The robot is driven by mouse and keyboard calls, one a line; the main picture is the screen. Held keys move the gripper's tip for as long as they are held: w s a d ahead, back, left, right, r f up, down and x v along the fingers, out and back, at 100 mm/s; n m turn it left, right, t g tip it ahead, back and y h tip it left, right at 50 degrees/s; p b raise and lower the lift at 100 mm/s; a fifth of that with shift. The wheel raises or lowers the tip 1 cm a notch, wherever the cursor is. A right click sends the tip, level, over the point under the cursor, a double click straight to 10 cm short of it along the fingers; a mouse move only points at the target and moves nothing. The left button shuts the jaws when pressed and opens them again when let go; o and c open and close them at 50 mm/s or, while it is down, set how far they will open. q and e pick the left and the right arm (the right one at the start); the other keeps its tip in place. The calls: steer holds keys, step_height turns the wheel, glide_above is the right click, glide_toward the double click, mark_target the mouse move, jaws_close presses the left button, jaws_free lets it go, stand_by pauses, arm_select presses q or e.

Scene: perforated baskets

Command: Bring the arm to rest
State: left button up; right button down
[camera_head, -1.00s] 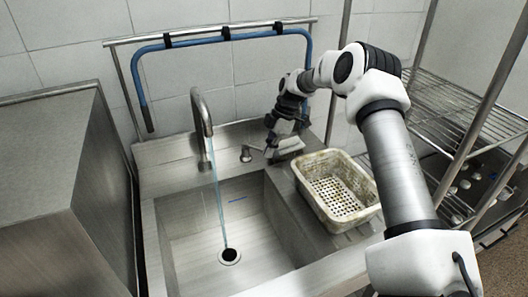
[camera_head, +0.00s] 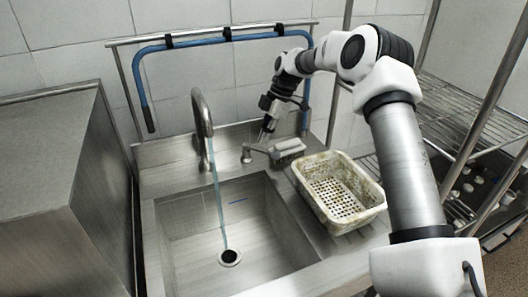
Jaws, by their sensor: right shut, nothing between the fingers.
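My right arm comes in from the right and reaches over to the back of the sink counter. Its gripper (camera_head: 266,130) is shut and empty, pointing down just above the back ledge. It is close behind a grey scrubbing brush (camera_head: 287,148) that lies on the counter. The gripper appears apart from the brush, though the fingertips are small and dark. My left gripper is not in view.
A worn white perforated basket (camera_head: 340,190) stands empty right of the sink basin (camera_head: 190,243). Water runs from the tap (camera_head: 203,115) into the basin. A blue hose (camera_head: 225,38) hangs behind. A wire rack (camera_head: 470,115) stands at the right.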

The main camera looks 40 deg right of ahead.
steer(key=shift+w+v, duration=0.2)
steer(key=shift+v, duration=1.75)
steer(key=shift+r, duration=0.1)
